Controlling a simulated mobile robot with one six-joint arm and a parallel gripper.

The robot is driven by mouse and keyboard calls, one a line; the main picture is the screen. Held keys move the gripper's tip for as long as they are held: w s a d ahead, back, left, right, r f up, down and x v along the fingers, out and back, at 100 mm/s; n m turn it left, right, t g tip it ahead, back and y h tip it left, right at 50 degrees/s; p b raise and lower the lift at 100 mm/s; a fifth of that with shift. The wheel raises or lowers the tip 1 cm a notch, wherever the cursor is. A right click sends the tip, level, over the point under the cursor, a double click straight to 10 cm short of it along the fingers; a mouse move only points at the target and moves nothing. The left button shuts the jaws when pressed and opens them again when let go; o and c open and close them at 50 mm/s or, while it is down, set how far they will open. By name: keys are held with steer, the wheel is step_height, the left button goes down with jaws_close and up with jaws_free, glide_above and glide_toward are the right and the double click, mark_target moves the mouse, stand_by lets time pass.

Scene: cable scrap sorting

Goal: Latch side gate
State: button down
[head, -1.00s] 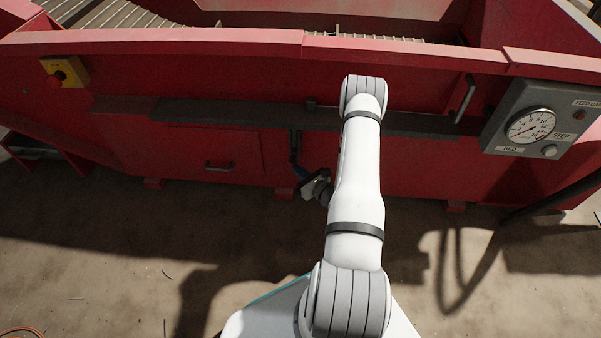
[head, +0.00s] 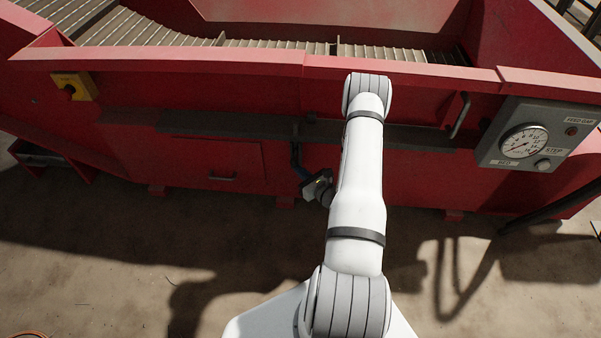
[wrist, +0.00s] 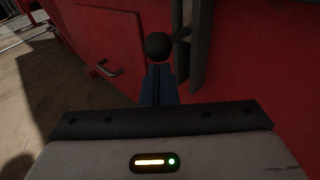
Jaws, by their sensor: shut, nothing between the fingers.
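The side gate seems to be the red wall section (head: 415,98) between two seams in the top rail, with a dark bar handle (head: 460,115) near its right end. A dark latch lever (head: 295,152) hangs below the ledge, left of my arm. In the wrist view its round black knob (wrist: 157,45) stands just beyond my fingertips, with an arm running right to a dark upright bracket (wrist: 197,50). My gripper (wrist: 160,72) is shut and empty, its blue fingers together just below the knob. I cannot tell whether they touch it. My arm hides part of the gate.
A dark ledge (head: 220,124) runs along the red machine wall. A small hatch with a handle (head: 222,178) is lower left. A gauge panel (head: 535,137) is at right and a yellow switch box (head: 75,87) at left. The concrete floor (head: 130,260) in front is clear.

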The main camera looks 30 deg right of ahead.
steer(key=s+d+f, duration=0.2)
steer(key=s, duration=0.9)
steer(key=shift+f, duration=0.35)
steer(key=shift+d, duration=0.1)
